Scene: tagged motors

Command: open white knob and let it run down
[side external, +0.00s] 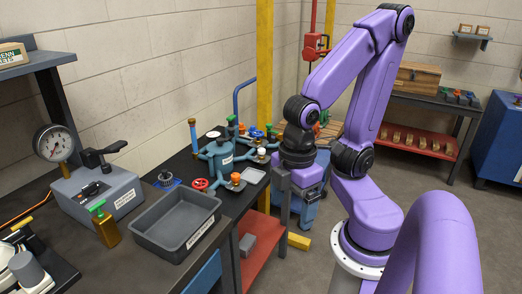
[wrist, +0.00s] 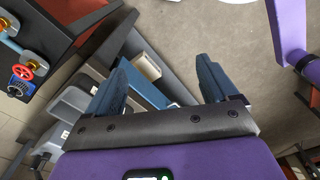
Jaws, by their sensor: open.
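A blue-grey tank with several valve arms (side external: 218,160) stands on the dark bench. A small white knob (side external: 261,152) appears on its right side, and a round white-faced part (side external: 213,134) sits on its top. I cannot tell for sure which is the task's white knob. No white knob is clear there.
A red handwheel (side external: 200,184) and an orange knob (side external: 235,178) are near the tank's front. A large grey tray (side external: 176,222) lies at the bench's front edge. A yellow post (side external: 265,60) rises behind. Open floor (side external: 325,245) lies right of the bench.

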